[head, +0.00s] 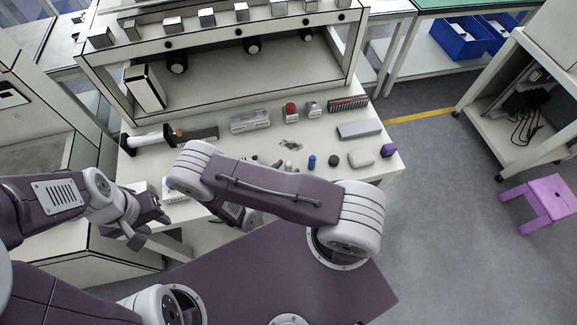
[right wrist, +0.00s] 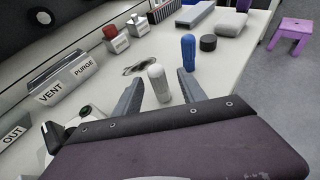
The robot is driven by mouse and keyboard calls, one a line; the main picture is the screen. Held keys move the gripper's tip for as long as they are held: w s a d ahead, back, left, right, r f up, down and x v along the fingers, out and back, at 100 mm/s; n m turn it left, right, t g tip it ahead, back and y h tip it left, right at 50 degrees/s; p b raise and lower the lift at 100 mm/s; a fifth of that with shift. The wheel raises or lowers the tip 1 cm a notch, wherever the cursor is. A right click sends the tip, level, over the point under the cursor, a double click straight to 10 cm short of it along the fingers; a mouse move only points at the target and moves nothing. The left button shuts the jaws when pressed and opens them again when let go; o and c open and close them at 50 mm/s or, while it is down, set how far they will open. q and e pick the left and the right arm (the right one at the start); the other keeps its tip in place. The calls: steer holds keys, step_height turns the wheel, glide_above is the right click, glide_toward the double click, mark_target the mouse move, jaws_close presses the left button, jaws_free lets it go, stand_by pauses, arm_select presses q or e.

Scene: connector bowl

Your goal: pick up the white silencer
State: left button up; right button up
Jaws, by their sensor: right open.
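The white silencer (right wrist: 158,82) stands upright on the white bench, a small round-topped cylinder. In the head view it shows small (head: 288,165) just beyond my right arm. My right gripper (right wrist: 159,88) is open, its two dark fingers on either side of the silencer with gaps visible. I cannot tell whether the fingertips are level with it in depth. My right gripper is mostly hidden behind my arm in the head view. My left gripper (head: 148,222) is open and empty near the bench's front left.
A blue silencer (right wrist: 188,52) and a black round cap (right wrist: 208,43) stand to the right. VENT and PURGE blocks (right wrist: 62,82) lie left. A purple stool (head: 540,203) stands on the floor.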

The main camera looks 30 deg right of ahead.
steer(key=x, duration=0.1)
steer(key=p+x, duration=0.1)
steer(key=x, duration=0.2)
steer(key=shift+w+d+r+p, duration=0.2)
steer(key=shift+w+d+p, duration=0.1)
steer(key=shift+d, duration=0.1)
steer(key=shift+w+d+f, duration=0.1)
steer(key=shift+w, duration=0.05)
steer(key=c, duration=0.6)
jaws_close()
step_height(320, 180, up, 5)
steer(key=p, duration=0.4)
steer(key=s+d+r+p, duration=0.6)
steer(key=s+d+p, duration=0.1)
steer(key=s+p, duration=0.1)
steer(key=shift+s+d+p, duration=0.3)
steer(key=shift+s+d, duration=0.1)
steer(key=shift+s, duration=0.05)
